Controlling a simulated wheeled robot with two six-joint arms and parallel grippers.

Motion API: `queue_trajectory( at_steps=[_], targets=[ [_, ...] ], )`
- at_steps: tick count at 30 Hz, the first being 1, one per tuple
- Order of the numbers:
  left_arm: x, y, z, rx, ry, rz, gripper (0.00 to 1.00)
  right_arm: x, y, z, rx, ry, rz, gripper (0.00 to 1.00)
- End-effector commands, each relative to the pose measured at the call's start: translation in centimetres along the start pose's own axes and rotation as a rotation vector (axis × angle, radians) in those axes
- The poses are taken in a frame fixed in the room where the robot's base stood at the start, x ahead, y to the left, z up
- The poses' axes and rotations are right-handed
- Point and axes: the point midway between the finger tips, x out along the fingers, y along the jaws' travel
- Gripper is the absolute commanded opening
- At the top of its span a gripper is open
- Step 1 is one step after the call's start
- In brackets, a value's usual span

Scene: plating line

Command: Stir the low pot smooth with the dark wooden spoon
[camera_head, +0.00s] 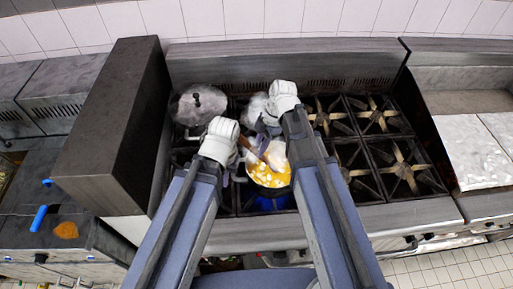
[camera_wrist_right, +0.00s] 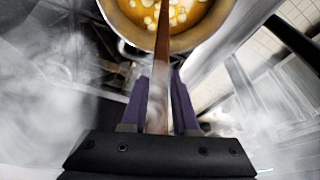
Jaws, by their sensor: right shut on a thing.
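The low pot (camera_head: 270,180) stands on a front burner of the stove, with yellow-orange contents and pale lumps in it. Its metal rim shows at the top of the right wrist view (camera_wrist_right: 188,43). The dark wooden spoon (camera_head: 254,152) slants down into the pot; its shaft also shows in the wrist view (camera_wrist_right: 162,42). My right gripper (camera_wrist_right: 160,85) is shut on the spoon's handle, just outside the rim. The spoon's lower end is hidden in the contents. My left gripper (camera_head: 239,172) is at the pot's left side, mostly hidden by its arm; its jaws are unclear.
A lidded pot (camera_head: 199,105) stands on the back left burner. Pale steam blurs the area around the pots. The burners to the right (camera_head: 400,170) are empty. A tall dark block (camera_head: 115,120) rises left of the stove. Blue flame (camera_head: 270,203) shows below the low pot.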

Motion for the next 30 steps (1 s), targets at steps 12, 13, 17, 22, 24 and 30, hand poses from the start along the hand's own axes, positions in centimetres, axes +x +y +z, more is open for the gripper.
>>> queue_trajectory(
  at_steps=[12, 13, 17, 22, 24, 30],
  targets=[
    [2.2, 0.2, -0.1, -0.002, 0.001, 0.000, 0.00, 1.8, 0.0, 1.7, -0.001, 0.000, 0.000, 0.00],
    [2.2, 0.2, -0.1, -0.002, 0.001, 0.000, 0.00, 1.8, 0.0, 1.8, -0.001, 0.000, 0.000, 0.00],
    [2.3, 0.2, -0.2, -0.002, 0.001, 0.000, 0.00, 1.8, 0.0, 1.8, -0.001, 0.000, -0.001, 0.00],
    [2.2, 0.2, -0.2, -0.002, 0.001, 0.000, 0.00, 1.8, 0.0, 1.8, -0.001, 0.000, -0.001, 0.00],
    [2.2, 0.2, -0.2, -0.002, 0.001, 0.000, 0.00, 1.8, 0.0, 1.8, -0.001, 0.000, -0.001, 0.00],
    [2.3, 0.2, -0.1, -0.002, 0.001, 0.000, 0.00, 1.8, -0.2, 1.8, -0.001, 0.000, 0.000, 0.00]
  ],
)
